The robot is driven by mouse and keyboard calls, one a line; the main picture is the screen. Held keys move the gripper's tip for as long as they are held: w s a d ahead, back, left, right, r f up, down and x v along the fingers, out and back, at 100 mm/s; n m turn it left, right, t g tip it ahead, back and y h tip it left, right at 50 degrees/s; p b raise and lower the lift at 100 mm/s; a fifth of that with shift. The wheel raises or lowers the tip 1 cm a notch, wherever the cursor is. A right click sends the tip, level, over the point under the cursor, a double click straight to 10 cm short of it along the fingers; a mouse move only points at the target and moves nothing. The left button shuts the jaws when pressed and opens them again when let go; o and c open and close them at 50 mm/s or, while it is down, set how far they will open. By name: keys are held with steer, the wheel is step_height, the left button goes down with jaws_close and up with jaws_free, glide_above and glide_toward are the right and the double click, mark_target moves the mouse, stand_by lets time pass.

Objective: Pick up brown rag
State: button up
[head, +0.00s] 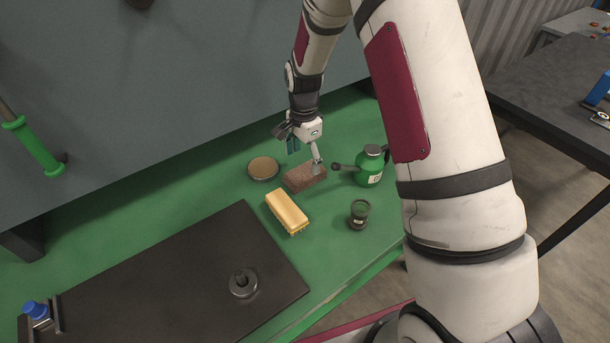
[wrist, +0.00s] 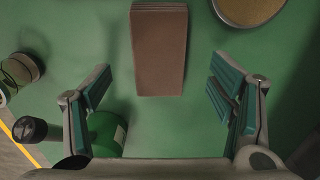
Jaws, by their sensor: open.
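The brown rag (head: 303,177) is a folded, flat block on the green table. In the wrist view the brown rag (wrist: 159,50) lies upper centre, ahead of the fingertips and between their lines, with layered folds at its far end. My gripper (head: 305,152) is just above the rag in the head view, its fingers overlapping part of it. In the wrist view my gripper (wrist: 160,87) is open, its two green-padded fingers spread wider than the rag.
A green oil can (head: 369,168) stands close right of the rag, a round tin (head: 263,168) close left. A dark plate (head: 165,290) covers the front left.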

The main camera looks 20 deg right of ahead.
mark_target(305, 172)
steer(key=shift+f+p, duration=0.7)
steer(key=shift+f, duration=2.15)
steer(key=c, duration=1.2)
